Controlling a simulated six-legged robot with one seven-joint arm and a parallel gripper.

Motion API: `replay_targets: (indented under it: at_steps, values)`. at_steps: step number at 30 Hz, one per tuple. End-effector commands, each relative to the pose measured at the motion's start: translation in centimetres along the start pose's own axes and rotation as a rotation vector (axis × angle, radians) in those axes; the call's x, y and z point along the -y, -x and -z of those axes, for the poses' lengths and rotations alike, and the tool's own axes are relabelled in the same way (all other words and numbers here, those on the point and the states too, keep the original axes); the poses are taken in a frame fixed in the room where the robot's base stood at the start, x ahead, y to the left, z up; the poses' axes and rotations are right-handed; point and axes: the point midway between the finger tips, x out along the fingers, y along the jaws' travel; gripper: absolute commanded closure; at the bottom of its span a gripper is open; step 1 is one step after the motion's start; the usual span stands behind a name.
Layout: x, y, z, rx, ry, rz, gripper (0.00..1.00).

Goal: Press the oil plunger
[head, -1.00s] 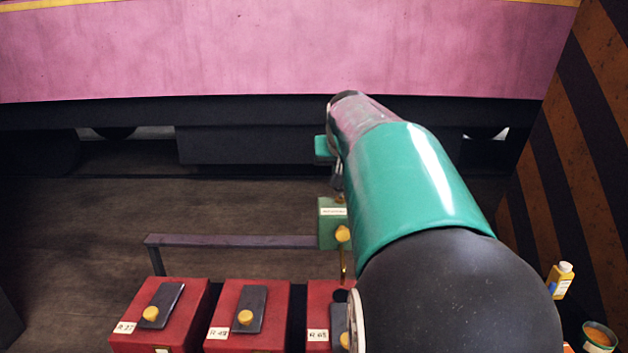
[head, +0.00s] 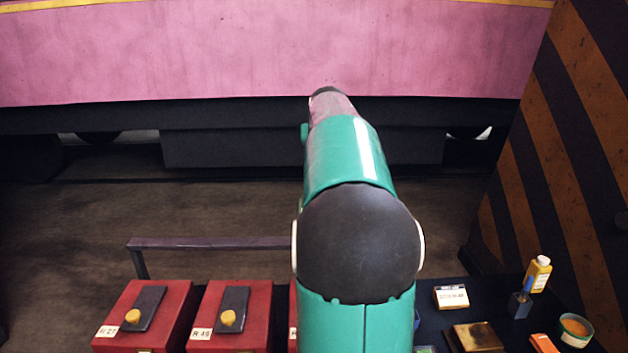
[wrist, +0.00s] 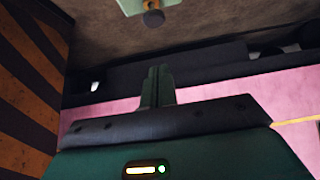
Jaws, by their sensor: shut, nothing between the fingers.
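No oil plunger can be made out for certain. In the wrist view, which looks upside down, a pale green block (wrist: 135,6) with a dark round piece (wrist: 153,18) shows at the top edge, partly cut off; I cannot tell whether this is the plunger. My gripper (wrist: 157,72) is shut and empty in the wrist view, its two fingers together. It is apart from the green block in that picture. In the head view my arm hides the gripper and the place where a green box with a yellow knob showed before.
Red boxes with yellow knobs (head: 140,310) (head: 232,315) stand at the front left, before a rail (head: 210,243). A yellow bottle (head: 539,273), a bowl (head: 575,332), a label card (head: 451,296) and a brown block (head: 475,337) are at right. A striped wall (head: 570,150) bounds the right.

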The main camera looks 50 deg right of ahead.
Motion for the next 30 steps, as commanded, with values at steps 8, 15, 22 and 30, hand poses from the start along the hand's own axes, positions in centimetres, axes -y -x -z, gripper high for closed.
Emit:
replay_targets:
  at_steps: [8, 15, 22, 30]
  values:
    - [-0.4, -0.1, 0.0, 0.0, -0.004, -0.004, 1.0]
    - [-0.3, -2.2, -0.1, 0.003, -0.003, -0.003, 1.0]
    - [0.0, -6.6, -0.1, 0.004, -0.001, 0.0, 1.0]
    - [-0.1, -11.2, -1.2, 0.004, -0.001, -0.001, 1.0]
